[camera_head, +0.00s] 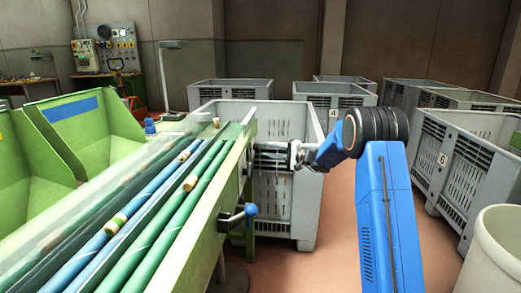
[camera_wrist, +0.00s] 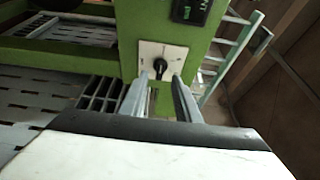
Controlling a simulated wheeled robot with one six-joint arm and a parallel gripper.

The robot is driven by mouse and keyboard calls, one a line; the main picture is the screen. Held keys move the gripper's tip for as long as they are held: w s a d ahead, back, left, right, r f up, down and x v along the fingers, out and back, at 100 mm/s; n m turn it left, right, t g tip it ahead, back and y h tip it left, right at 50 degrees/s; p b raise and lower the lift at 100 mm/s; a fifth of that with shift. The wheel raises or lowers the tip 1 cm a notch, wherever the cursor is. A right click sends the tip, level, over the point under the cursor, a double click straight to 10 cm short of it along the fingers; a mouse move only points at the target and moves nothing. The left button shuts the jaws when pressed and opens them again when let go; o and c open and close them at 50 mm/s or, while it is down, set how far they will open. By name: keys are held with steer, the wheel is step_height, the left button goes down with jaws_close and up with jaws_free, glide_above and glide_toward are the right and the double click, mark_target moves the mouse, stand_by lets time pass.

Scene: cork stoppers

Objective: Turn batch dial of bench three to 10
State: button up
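In the wrist view a dial with a black knob (camera_wrist: 160,67) sits on a white square plate (camera_wrist: 175,52) on a green panel. The plate's markings are too small to read. My gripper (camera_wrist: 160,79) is open, its two fingers apart on either side of the knob's lower part in the picture. I cannot tell whether either finger touches the knob. In the head view my gripper (camera_head: 275,157) is by the far right end of the green sorting bench (camera_head: 222,187). The dial is hidden there.
A black display (camera_wrist: 189,10) is partly visible above the dial plate; its figure is cut off. Several grey crates stand behind and to the right, one close behind my gripper (camera_head: 293,205).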

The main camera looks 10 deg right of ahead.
mark_target(256, 147)
steer(key=shift+x, duration=2.6)
steer(key=c, duration=0.7)
